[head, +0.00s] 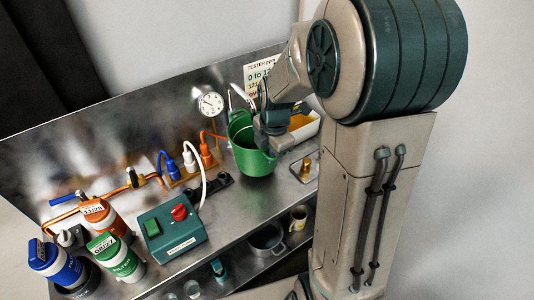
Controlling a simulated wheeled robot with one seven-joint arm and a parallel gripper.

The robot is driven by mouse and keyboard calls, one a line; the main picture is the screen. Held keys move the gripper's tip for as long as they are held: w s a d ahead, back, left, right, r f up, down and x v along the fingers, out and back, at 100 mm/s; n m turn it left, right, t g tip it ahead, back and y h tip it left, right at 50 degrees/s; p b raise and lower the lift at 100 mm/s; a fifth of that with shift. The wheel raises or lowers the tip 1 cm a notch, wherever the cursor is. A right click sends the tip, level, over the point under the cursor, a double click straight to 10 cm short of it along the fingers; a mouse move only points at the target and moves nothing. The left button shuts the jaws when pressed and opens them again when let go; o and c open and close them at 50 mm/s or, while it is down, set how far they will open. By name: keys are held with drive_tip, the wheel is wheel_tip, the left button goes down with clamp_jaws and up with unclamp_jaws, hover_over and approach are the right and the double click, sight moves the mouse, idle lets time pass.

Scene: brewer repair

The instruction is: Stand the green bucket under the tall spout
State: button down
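The green bucket (247,158) is upright at the back right of the steel bench. My gripper (271,147) is at the bucket's right rim, with dark finger parts over the rim. The fingertips are partly hidden, so I cannot tell whether they are closed on it. I cannot tell whether the bucket's base touches the bench. A pale curved pipe (237,90), which may be the tall spout, rises behind the bucket. Its lower part is hidden by the bucket and my arm.
A white tray (307,131) with orange contents and a brass fitting (306,166) lie to the right. A teal switch box (172,232), labelled canisters (113,252) and orange pipework (110,195) fill the left. A pot (267,240) and mug (298,217) stand on the lower shelf.

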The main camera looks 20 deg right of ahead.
sight(268, 170)
drive_tip(key=shift+w+a+f, duration=0.1)
drive_tip(key=shift+w+a, duration=0.1)
drive_tip(key=shift+w, duration=0.3)
drive_tip(key=shift+f+p, duration=0.4)
drive_tip(key=shift+f, duration=1.25)
drive_tip(key=shift+f, duration=0.1)
drive_tip(key=shift+f, duration=0.15)
drive_tip(key=c, duration=1.6)
unclamp_jaws()
drive_tip(key=shift+c, duration=0.2)
